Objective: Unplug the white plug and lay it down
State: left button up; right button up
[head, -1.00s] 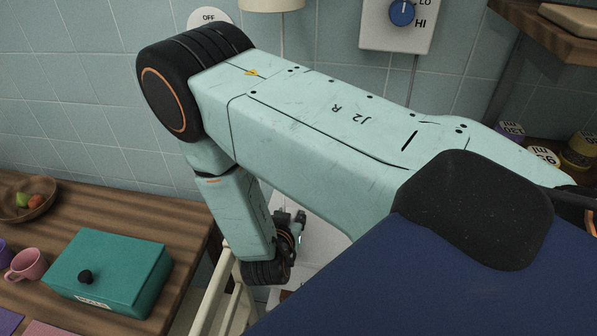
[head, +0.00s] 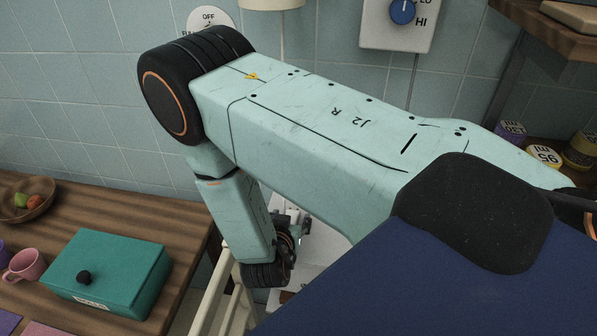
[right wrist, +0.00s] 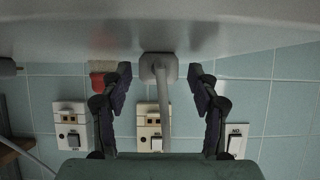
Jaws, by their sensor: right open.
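In the right wrist view, a pale block that looks like the white plug (right wrist: 152,69) shows between my fingers, at the edge of a pale surface. A pale cord (right wrist: 165,105) runs from it down the picture, in front of a wall socket (right wrist: 145,112). My right gripper (right wrist: 159,72) is open, with one dark finger on each side of the block and gaps on both sides. I cannot tell how deep the block sits between them. In the head view my right gripper (head: 298,236) is partly hidden by my forearm, and the plug is not visible. My left gripper is out of view.
A red object (right wrist: 98,80) is left of the fingers. In the head view a teal box (head: 110,270), pink mug (head: 27,264) and fruit bowl (head: 28,207) stand on the wooden counter (head: 110,212).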

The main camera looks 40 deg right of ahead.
jog(key=shift+r, duration=0.1)
notch_tip(320, 180, up, 10)
dwell(0.7)
jog(key=shift+s, duration=0.1)
